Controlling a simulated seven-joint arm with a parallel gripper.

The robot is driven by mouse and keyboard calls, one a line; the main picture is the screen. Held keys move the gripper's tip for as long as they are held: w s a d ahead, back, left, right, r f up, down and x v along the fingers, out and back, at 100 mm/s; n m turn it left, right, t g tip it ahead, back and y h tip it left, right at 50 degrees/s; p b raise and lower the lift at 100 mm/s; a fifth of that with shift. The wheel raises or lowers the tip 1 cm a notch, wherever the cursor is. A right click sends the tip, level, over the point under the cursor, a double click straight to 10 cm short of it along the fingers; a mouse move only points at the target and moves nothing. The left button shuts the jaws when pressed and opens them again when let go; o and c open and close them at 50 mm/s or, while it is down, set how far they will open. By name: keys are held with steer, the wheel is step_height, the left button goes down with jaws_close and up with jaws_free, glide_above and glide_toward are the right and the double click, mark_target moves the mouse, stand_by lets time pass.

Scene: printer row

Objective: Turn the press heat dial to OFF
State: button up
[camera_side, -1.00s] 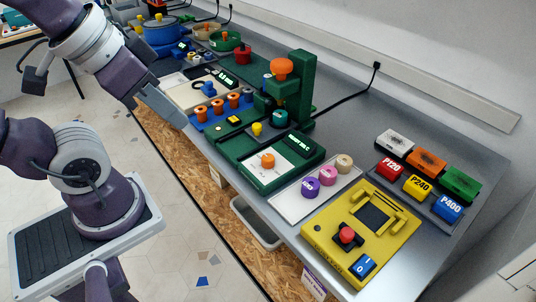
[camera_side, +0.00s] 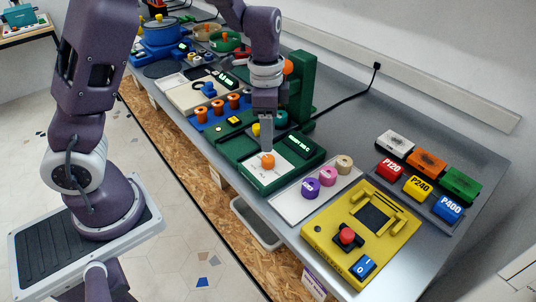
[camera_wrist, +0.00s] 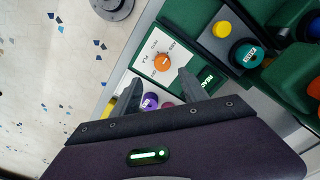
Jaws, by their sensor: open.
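The orange heat dial (camera_side: 268,161) sits on a white plate at the front of the green press (camera_side: 262,184). My gripper (camera_side: 266,146) is open and empty, pointing down just above the dial in the side view. In the wrist view my gripper (camera_wrist: 162,88) has one finger on each side, with the dial beyond the fingertips. The fingers appear apart from the dial. A lit display (camera_wrist: 209,81) is right of the dial.
A teal knob (camera_wrist: 246,54) and a yellow knob (camera_wrist: 221,29) stand close by on the press. The tall green press column (camera_side: 303,85) rises behind my gripper. Purple, pink and tan rolls lie on a white tray (camera_side: 290,206) to the right, before a yellow device (camera_side: 330,228).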

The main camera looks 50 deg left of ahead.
mark_target(268, 158)
steer(key=f, duration=0.8)
steer(key=shift+w+a, duration=0.15)
steer(key=shift+a, duration=0.05)
jaws_close()
